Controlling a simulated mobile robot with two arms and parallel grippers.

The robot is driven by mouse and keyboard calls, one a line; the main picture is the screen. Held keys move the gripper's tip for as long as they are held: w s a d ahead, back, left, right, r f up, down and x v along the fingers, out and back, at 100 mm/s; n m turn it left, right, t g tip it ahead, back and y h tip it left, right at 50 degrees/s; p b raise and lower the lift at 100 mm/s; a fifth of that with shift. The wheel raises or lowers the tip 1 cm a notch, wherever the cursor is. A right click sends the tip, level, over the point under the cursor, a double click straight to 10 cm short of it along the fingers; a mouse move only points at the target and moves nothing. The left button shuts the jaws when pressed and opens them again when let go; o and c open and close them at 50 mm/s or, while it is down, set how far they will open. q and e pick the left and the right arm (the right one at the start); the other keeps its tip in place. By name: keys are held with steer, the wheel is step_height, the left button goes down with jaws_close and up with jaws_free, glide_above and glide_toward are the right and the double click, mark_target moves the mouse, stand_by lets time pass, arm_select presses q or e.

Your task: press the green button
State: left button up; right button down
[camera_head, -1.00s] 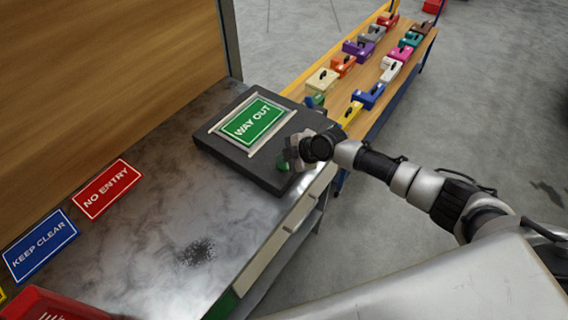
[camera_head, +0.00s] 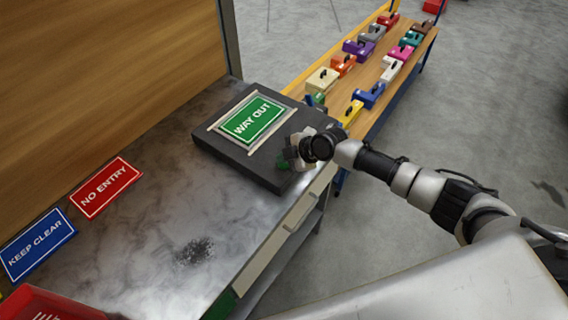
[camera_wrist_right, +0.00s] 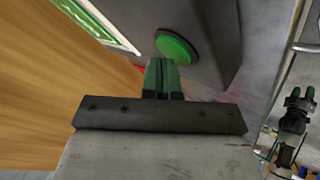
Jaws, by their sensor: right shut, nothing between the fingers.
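The green button (camera_wrist_right: 176,47) is a round, domed button on a dark grey box, seen in the right wrist view. In the head view this box (camera_head: 238,160) lies on the metal bench, and my right gripper hides the button or most of it. My right gripper (camera_head: 285,162) is at the box's right end, near the bench edge. In the wrist view its dark green fingers (camera_wrist_right: 163,70) are shut and empty, just below the button in the picture; contact cannot be told. What looks like my left gripper (camera_wrist_right: 300,97) shows small at the right edge there.
A green WAY OUT sign (camera_head: 252,118) lies in a pale frame on the box. The NO ENTRY sign (camera_head: 106,187), KEEP CLEAR sign (camera_head: 39,244) and a red tray (camera_head: 40,304) are on the bench. Several coloured cases stand on a wooden shelf (camera_head: 345,85) behind.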

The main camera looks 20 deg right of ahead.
mark_target(284, 165)
steer(key=shift+f, duration=0.1)
stand_by(0.5)
steer(key=shift+r, duration=0.6)
steer(key=shift+r, duration=0.1)
step_height(284, 165, up, 6)
steer(key=p, duration=0.3)
steer(key=shift+p, duration=0.3)
steer(key=shift+f, duration=0.2)
